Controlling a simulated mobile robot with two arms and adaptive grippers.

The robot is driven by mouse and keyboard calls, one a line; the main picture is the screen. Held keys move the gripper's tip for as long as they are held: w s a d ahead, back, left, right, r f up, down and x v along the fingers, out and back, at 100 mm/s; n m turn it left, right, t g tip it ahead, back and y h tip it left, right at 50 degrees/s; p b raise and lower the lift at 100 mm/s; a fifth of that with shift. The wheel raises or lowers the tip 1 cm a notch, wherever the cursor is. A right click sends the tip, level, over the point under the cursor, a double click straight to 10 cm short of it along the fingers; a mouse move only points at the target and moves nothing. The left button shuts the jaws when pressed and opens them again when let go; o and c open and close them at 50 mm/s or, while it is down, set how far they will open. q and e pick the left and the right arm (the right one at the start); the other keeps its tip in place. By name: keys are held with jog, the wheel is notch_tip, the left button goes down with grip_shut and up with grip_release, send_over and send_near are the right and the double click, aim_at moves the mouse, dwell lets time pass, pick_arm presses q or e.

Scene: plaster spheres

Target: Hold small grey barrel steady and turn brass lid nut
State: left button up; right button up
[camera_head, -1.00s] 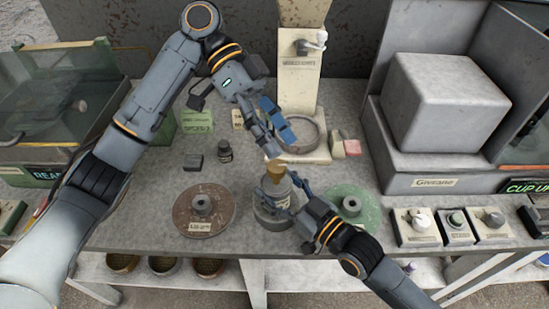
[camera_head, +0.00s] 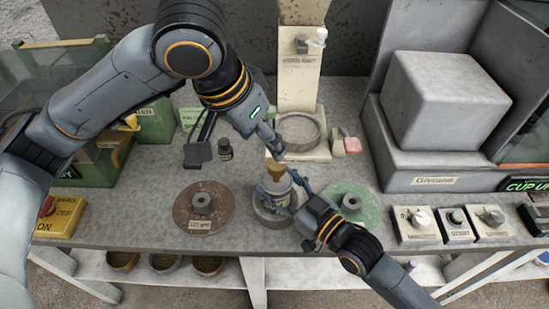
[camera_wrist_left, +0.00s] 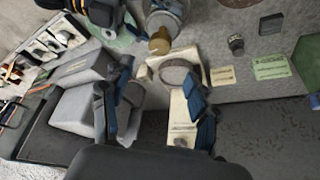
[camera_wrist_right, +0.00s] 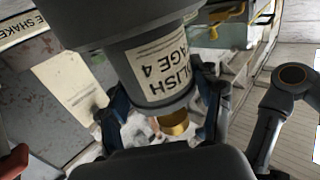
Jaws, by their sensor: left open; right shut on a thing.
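The small grey barrel (camera_head: 274,186) stands upright at the front middle of the bench, with the brass lid nut (camera_head: 276,169) on top. In the right wrist view the barrel (camera_wrist_right: 160,75) carries a white label, and the brass nut (camera_wrist_right: 174,123) shows between the fingers. My right gripper (camera_head: 286,189) is shut on the barrel from the right. My left gripper (camera_head: 277,149) is open and points down just above the nut. In the left wrist view the nut (camera_wrist_left: 159,43) lies beyond the open fingers, apart from them.
A brown disc (camera_head: 215,217) lies left of the barrel and a green disc (camera_head: 365,200) right of it. A labelled stand (camera_head: 299,85) with a ring stands behind. Switch boxes (camera_head: 416,226) line the front right.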

aim_at(276, 163)
pick_arm(q)
jog(key=x, duration=0.9)
jog(key=shift+f, duration=0.2)
jog(key=shift+c, duration=0.5)
